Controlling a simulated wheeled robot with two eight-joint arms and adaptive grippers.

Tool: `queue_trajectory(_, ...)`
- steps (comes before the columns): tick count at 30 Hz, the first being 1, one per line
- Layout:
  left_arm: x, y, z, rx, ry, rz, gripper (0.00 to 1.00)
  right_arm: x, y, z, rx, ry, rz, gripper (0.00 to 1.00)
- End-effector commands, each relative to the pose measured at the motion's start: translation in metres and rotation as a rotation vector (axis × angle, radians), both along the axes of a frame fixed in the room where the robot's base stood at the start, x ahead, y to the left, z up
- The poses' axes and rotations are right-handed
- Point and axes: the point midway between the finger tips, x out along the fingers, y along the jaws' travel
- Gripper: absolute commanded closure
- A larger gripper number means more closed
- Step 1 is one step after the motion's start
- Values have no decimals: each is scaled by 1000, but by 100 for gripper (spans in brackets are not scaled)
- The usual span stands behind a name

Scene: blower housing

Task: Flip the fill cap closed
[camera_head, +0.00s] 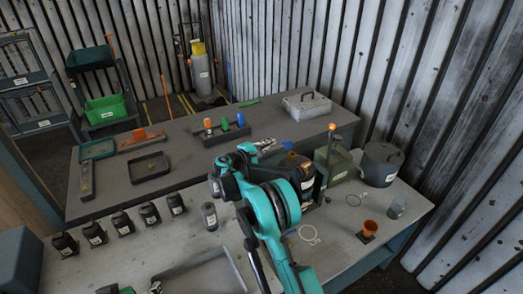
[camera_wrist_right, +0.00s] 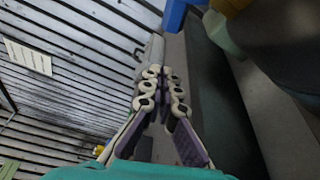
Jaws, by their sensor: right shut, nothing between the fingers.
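The dark blower housing (camera_head: 318,186) stands on the near bench, partly hidden behind my right arm. An orange part (camera_head: 306,165), which looks like the fill cap, shows on its upper side; I cannot tell whether it is open. My right gripper (camera_head: 268,144) is shut and empty, raised to the left of the housing's top. Its fingers (camera_wrist_right: 161,88) show together in the right wrist view, touching nothing visible. A large dark rounded body at the upper right there (camera_wrist_right: 285,45) may be the housing. Part of my left gripper (camera_head: 155,288) shows at the bottom edge; its jaws are unclear.
A green box (camera_head: 337,168) and a grey lidded pot (camera_head: 381,164) stand right of the housing. An orange cup (camera_head: 369,229) is nearer the front. Several black bottles (camera_head: 122,222) line the left. The far bench holds trays and a grey case (camera_head: 307,106).

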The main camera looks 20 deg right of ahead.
Motion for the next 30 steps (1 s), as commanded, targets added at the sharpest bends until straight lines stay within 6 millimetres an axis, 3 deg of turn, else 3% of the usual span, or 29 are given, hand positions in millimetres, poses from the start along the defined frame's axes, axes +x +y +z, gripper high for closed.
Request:
queue_trajectory(2,0,0,-6,0,0,0,6,7,-16,-4,0,0,-3,100)
queue_trajectory(12,0,0,-14,0,0,0,6,-27,-20,10,0,0,1,100)
queue_trajectory(30,0,0,-15,0,0,0,6,-30,-20,13,4,-23,0,100)
